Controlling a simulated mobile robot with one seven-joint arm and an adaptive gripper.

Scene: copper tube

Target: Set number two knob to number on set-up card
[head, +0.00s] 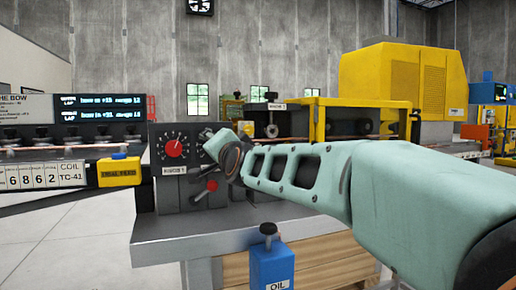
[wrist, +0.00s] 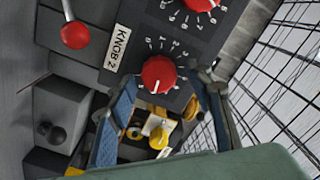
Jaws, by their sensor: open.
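In the wrist view the red number two knob (wrist: 159,74) sits on a dark panel with a white number scale around it, beside a label reading KNOB 2 (wrist: 117,48). Its white mark points toward the bottom of the picture. My gripper (wrist: 167,86) is open, its two fingers on either side of the knob; I cannot tell whether they touch it. In the head view my gripper (head: 211,142) is at the panel and hides this knob. The other red knob (head: 174,148) shows to its left, and also at the top of the wrist view (wrist: 198,4). I cannot identify the set-up card with certainty.
A red ball-ended lever (head: 212,185) sits below my gripper. A yellow box (head: 119,171) and a number plate (head: 45,175) reading 6862 COIL TC-41 are at left. Two lit displays (head: 108,100) stand above. A blue OIL can (head: 271,266) is in front.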

